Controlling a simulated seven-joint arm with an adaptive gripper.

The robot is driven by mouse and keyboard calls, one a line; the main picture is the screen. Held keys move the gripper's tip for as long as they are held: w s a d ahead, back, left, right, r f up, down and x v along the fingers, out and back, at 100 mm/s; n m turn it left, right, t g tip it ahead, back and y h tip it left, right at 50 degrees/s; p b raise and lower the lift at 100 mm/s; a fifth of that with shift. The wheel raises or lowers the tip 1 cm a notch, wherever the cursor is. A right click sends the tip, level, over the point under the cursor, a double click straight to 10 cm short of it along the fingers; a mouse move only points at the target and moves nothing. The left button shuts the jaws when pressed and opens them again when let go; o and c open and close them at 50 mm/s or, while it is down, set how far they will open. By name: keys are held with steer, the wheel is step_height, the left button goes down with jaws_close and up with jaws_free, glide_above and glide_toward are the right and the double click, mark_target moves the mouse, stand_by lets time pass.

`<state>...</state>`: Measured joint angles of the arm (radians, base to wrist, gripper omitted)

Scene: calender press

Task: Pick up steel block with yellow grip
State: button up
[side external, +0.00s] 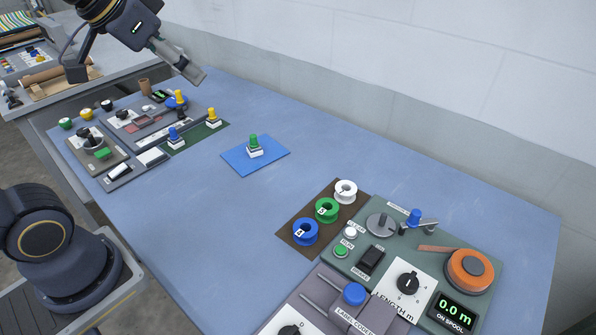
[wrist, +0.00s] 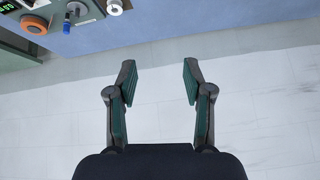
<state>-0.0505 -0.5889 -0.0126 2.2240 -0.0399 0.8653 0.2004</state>
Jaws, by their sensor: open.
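The steel block with a yellow grip (side external: 213,119) stands upright on a dark green mat (side external: 207,133) at the left of the table in the side view. A similar block with a blue grip (side external: 175,138) stands on the same mat. One with a green grip (side external: 254,146) stands on a blue mat (side external: 270,156). My gripper (side external: 190,74) is high above the table's far left, above and apart from the yellow-grip block. In the wrist view my gripper (wrist: 160,82) is open and empty, facing the wall. The yellow-grip block is not visible in the wrist view.
Control panels stand at the left (side external: 150,128) and right front (side external: 440,255). An upright yellow-topped part (side external: 180,98) rises near the yellow-grip block. Blue, green and white spools (side external: 327,209) sit on a brown mat. A pale wall (side external: 420,90) runs behind the table.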

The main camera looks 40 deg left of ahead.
steer(key=w+a+r, duration=0.3)
steer(key=w+a, duration=0.2)
steer(key=w, duration=0.4)
steer(key=n+g+y, duration=0.1)
steer(key=n+g, duration=0.2)
steer(key=n, duration=0.2)
glide_above(211, 109)
steer(key=s, duration=0.2)
steer(key=f, duration=3)
steer(key=shift+d+f, duration=0.1)
steer(key=shift+d, duration=0.15)
steer(key=x, duration=0.6)
steer(key=shift+s+a, duration=0.1)
jaws_close()
